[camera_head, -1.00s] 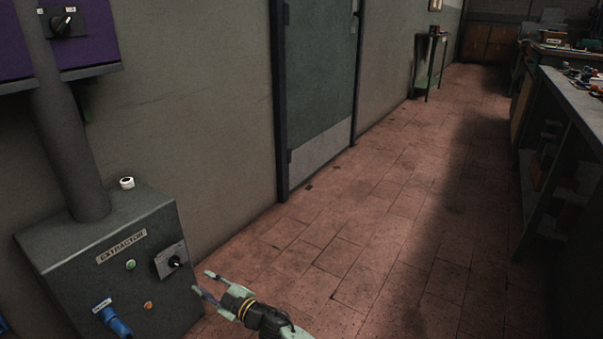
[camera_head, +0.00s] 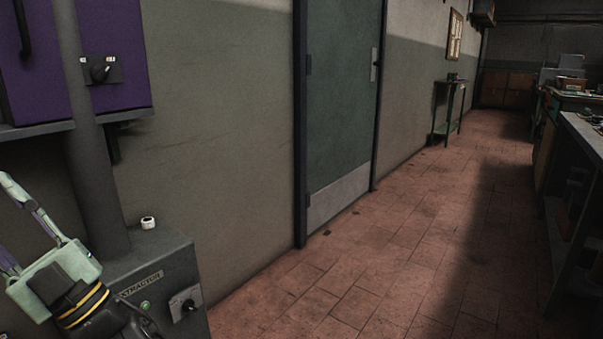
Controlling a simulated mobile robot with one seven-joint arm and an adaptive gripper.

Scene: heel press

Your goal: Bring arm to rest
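My gripper (camera_head: 6,222) is at the lower left edge of the head view, close to the camera and in front of the grey extractor box. One pale finger points up and left. The other is mostly cut off by the picture's left edge. A wide gap shows between the fingers, and I see nothing held in it. The dark wrist with yellow bands (camera_head: 82,305) hides the left part of the box front.
The grey extractor box (camera_head: 170,258) has a rotary switch (camera_head: 190,305) and a small white object (camera_head: 148,222) on top. A purple cabinet (camera_head: 125,60) hangs above. A green door (camera_head: 340,100) follows along the wall. The tiled floor (camera_head: 400,240) is open, with a workbench (camera_head: 580,130) at right.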

